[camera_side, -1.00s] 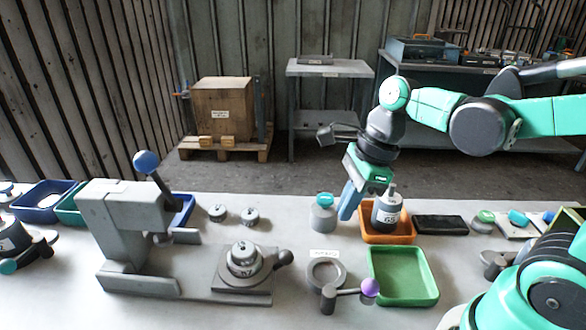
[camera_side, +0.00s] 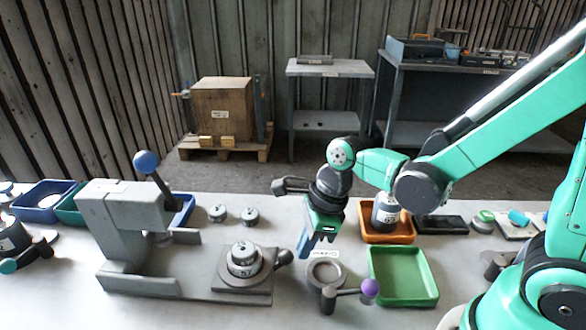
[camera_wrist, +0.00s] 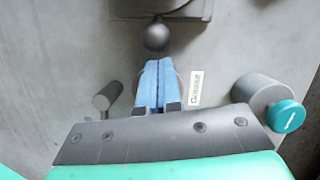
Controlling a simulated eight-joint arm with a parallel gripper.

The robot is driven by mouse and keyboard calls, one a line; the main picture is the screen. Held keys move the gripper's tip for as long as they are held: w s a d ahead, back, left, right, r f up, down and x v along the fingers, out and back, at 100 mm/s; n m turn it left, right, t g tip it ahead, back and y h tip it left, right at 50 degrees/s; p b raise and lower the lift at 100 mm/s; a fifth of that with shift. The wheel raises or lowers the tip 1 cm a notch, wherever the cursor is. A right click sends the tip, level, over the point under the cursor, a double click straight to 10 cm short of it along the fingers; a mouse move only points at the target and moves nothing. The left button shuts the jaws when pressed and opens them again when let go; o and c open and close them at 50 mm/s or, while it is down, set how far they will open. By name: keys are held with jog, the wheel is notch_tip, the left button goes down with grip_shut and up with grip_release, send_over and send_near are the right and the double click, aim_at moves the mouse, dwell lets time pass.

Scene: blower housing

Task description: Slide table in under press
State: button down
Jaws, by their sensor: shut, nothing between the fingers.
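The sliding table (camera_side: 228,292) is a grey plate on rails in front of the press (camera_side: 128,217), to the right of the press head. A round grey housing (camera_side: 244,262) stands on the plate. The table's dark ball knob (camera_side: 285,257) points right; it also shows at the top of the wrist view (camera_wrist: 156,36). My gripper (camera_side: 302,256) has its blue fingers together and empty, pointing down just right of the knob and apart from it in the side view. In the wrist view the fingertips (camera_wrist: 158,62) are just below the knob.
The press lever with a blue ball (camera_side: 146,162) stands up. A ring fixture (camera_side: 326,268) with a purple-knobbed handle (camera_side: 370,288) and a green tray (camera_side: 403,276) lie right of the table.

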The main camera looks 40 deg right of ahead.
send_near(222, 259)
jog(key=x, duration=0.3)
jog(key=w+a+x, duration=0.1)
jog(key=x, duration=0.1)
jog(key=shift+f, duration=0.15)
jog(key=shift+a, duration=0.1)
